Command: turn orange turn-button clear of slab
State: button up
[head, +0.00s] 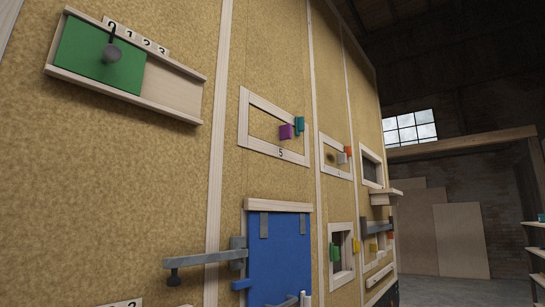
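A small orange block (348,151), which looks like the orange turn-button, sits at the upper right edge of a pale wooden frame on the wall, right of centre. A light grey block (342,158) is just left of and below it, partly overlapping it in the picture. The slab (328,160) appears to be the tan panel inside that frame, with a dark spot on it. It is too small to tell how far the orange block overlaps the slab. A second orange piece (390,235) shows lower right by another opening. My gripper is not in view.
The wall holds a green sliding panel (85,50), a framed panel with purple (286,131) and teal (299,124) blocks, and a blue door (280,255) with a projecting grey bar (215,257). A small wooden shelf (385,197) juts out. Open floor (450,288) lies right.

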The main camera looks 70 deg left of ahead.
aim_at(347, 149)
jog(key=u, duration=1.75)
jog(key=i, duration=0.85)
jog(key=z, duration=0.65)
jog(key=i, duration=1.7)
jog(key=u, duration=0.4)
jog(key=i, duration=1.3)
jog(key=u, duration=0.4)
